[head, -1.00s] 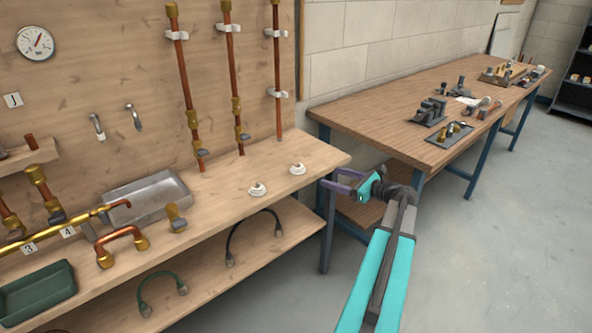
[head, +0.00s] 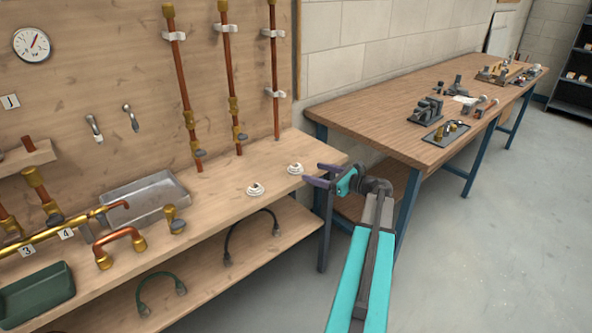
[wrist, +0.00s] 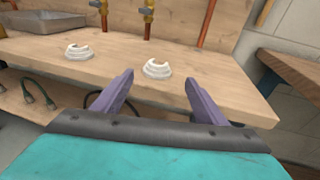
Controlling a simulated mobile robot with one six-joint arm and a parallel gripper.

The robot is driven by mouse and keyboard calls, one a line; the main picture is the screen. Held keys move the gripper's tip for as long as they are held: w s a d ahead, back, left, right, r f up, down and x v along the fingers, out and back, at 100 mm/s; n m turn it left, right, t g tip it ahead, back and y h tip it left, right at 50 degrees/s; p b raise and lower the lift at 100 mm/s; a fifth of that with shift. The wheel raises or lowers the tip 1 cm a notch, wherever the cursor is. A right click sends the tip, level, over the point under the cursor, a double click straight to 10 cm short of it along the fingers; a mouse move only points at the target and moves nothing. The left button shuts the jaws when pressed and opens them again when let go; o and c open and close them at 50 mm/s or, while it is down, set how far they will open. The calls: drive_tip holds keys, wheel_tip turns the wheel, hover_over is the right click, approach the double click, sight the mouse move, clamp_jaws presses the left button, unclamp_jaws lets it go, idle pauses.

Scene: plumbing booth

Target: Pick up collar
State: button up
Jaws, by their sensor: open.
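Two white ring-like collars rest on the wooden bench near its right end. The nearer-to-the-corner collar (head: 295,168) is in the head view, and it also shows in the wrist view (wrist: 157,69), between my fingertips in the picture. The other collar (head: 256,189) lies to its left; it is at the left in the wrist view (wrist: 78,52). Each collar has a notch in its upper rim. My gripper (head: 313,174) is open and empty, with purple fingers pointing at the bench's right end. In the wrist view my gripper (wrist: 159,78) is short of the collars, not touching.
Copper pipes (head: 186,90) with brass valves stand upright behind the bench (head: 225,195). A metal tray (head: 146,194) and a copper fitting (head: 120,243) lie to the left. A second table (head: 390,115) with tools stands behind my arm. The bench around the collars is clear.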

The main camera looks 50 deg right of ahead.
sight(300, 169)
drive_tip(key=shift+x, duration=0.8)
drive_tip(key=shift+a+p+x, duration=0.1)
drive_tip(key=shift+p+x, duration=0.15)
drive_tip(key=shift+x, duration=1.05)
drive_tip(key=shift+a+p+x, duration=0.15)
drive_tip(key=shift+p+x, duration=0.05)
drive_tip(key=shift+x, duration=1.15)
drive_tip(key=shift+s, duration=0.1)
drive_tip(key=c, duration=1.1)
